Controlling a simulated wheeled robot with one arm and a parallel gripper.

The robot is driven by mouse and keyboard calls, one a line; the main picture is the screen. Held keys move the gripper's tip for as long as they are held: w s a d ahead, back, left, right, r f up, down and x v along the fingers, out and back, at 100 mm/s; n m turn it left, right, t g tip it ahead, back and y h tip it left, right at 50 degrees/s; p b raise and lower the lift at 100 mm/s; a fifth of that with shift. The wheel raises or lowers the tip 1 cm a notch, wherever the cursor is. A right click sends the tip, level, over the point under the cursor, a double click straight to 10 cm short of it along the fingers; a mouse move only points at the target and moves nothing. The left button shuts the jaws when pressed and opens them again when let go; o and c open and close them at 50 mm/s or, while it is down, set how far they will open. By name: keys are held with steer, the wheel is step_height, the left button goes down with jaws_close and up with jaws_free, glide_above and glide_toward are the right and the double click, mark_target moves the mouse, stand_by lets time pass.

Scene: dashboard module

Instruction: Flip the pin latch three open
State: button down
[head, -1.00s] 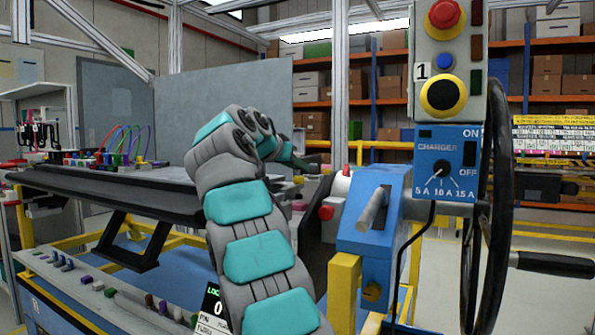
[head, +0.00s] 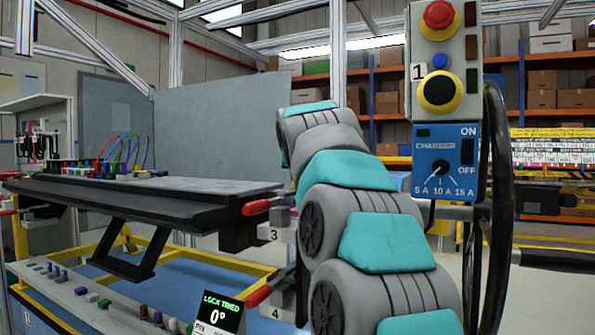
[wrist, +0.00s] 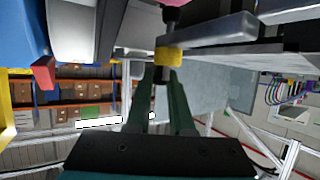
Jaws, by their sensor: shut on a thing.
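The block labelled 3 (head: 273,233) sits at the right end of the dark table, with a red-tipped handle (head: 256,207) sticking out to the left beside it. My arm covers the area just right of it. My gripper is hidden behind my arm in the head view. In the wrist view, my gripper (wrist: 162,82) has its green fingers close together on a dark pin (wrist: 160,76), just below a yellow collar (wrist: 168,57). A grey bar lies beside the collar. I cannot tell whether this pin belongs to latch three.
A second red-tipped handle (head: 258,296) and a block labelled 4 (head: 275,312) are lower down. A small display (head: 218,312) reads "LOCK TRIED 0°". The blue charger box (head: 445,163) and a black wheel (head: 492,200) stand on the right. The dark table (head: 150,198) extends left.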

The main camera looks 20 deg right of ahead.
steer(key=shift+s+r+n+y+p, duration=0.1)
steer(key=shift+s+n+y+p, duration=0.2)
steer(key=shift+n+y+p, duration=0.25)
steer(key=shift+y, duration=0.25)
steer(key=c, duration=0.8)
jaws_free()
steer(key=shift+s+t, duration=0.1)
steer(key=shift+t, duration=0.2)
steer(key=v, duration=0.7)
steer(key=shift+s+b, duration=0.35)
steer(key=shift+b, duration=0.1)
steer(key=shift+a, duration=0.1)
